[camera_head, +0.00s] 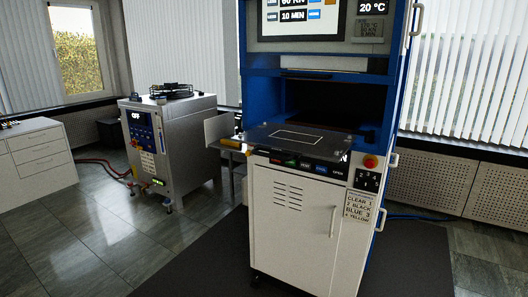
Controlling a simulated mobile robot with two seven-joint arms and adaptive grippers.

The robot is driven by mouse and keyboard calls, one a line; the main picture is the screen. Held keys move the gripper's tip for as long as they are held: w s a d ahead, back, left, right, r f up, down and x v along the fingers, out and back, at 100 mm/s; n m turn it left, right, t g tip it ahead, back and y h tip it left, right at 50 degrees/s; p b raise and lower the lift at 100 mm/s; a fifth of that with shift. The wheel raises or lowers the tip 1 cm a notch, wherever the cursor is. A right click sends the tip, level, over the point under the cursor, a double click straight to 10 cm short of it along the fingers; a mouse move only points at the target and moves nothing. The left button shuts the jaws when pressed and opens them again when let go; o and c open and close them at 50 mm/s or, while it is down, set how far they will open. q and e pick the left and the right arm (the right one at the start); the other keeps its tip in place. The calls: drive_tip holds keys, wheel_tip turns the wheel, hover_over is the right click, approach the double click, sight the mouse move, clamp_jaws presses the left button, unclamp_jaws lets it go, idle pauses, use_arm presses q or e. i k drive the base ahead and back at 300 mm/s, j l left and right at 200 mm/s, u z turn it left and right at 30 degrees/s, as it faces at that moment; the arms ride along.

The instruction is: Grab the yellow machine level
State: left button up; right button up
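A small yellow handle (232,144) sticks out to the left from the press (310,215), at the height of its work plate. It looks like the yellow lever. It lies roughly level, and its far end is too small to make out clearly. The press is a tall blue and white machine in the centre right, with a dark plate (304,138) marked by a white rectangle. Neither of my grippers shows in the head view.
A grey metal cabinet machine (172,145) stands left of the press, with a red hose (98,163) on the floor beside it. White drawers (37,160) stand at the far left. A dark mat (405,262) lies under the press. Tiled floor (105,245) is clear at front left.

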sight(223, 141)
drive_tip(key=i+j+u, duration=0.65)
drive_tip(key=i+u, duration=0.15)
drive_tip(key=u, duration=0.2)
drive_tip(key=i+u, duration=0.5)
drive_tip(key=i+j, duration=0.1)
drive_tip(key=i, duration=0.6)
drive_tip(key=i+j+z, duration=0.1)
drive_tip(key=i, duration=0.6)
drive_tip(key=i+z, duration=0.45)
drive_tip(key=i, duration=0.2)
drive_tip(key=i+j+z, duration=0.1)
drive_tip(key=i+z, duration=0.3)
drive_tip(key=i, duration=0.2)
drive_tip(key=i+z, duration=0.3)
drive_tip(key=z, duration=0.15)
drive_tip(key=i+z, duration=0.25)
drive_tip(key=z, duration=0.2)
drive_tip(key=i+j+z, duration=0.2)
drive_tip(key=z, duration=0.25)
drive_tip(key=i+j+z, duration=0.1)
drive_tip(key=i+z, duration=0.15)
drive_tip(key=z, duration=0.15)
drive_tip(key=i+j+z, duration=0.2)
drive_tip(key=z, duration=0.2)
drive_tip(key=i+j+z, duration=0.2)
drive_tip(key=z, duration=0.2)
